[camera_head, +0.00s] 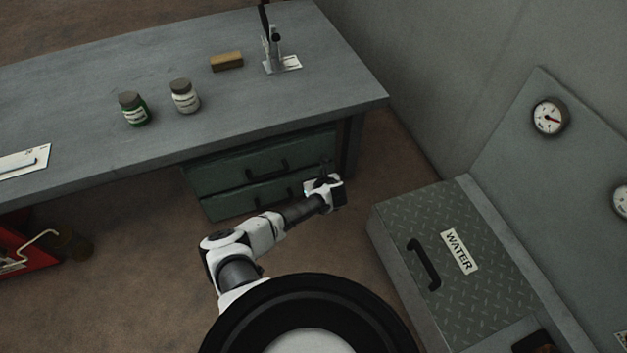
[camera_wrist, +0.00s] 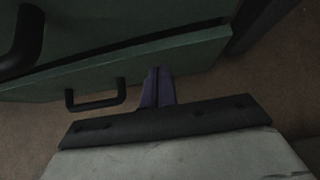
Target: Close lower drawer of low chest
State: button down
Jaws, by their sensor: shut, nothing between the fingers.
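The low chest (camera_head: 222,172) is dark green and stands under the workbench. Its lower drawer (camera_head: 225,206) has a black handle and seems to stick out slightly; its front also shows in the wrist view (camera_wrist: 200,55), with the handle (camera_wrist: 95,101) left of my fingers. My gripper (camera_head: 326,169) is at the right end of the drawer front. In the wrist view its two purple fingers (camera_wrist: 157,72) are together and empty, with the tips at the drawer front. I cannot tell whether they touch it. My arm hides part of the drawer in the head view.
The workbench (camera_head: 80,90) overhangs the chest, and its leg (camera_head: 349,150) stands just right of it. A metal box labelled WATER (camera_head: 490,270) is to the right. Brown floor between is clear.

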jog(key=shift+w+a, duration=0.15)
jog(key=shift+w, duration=0.5)
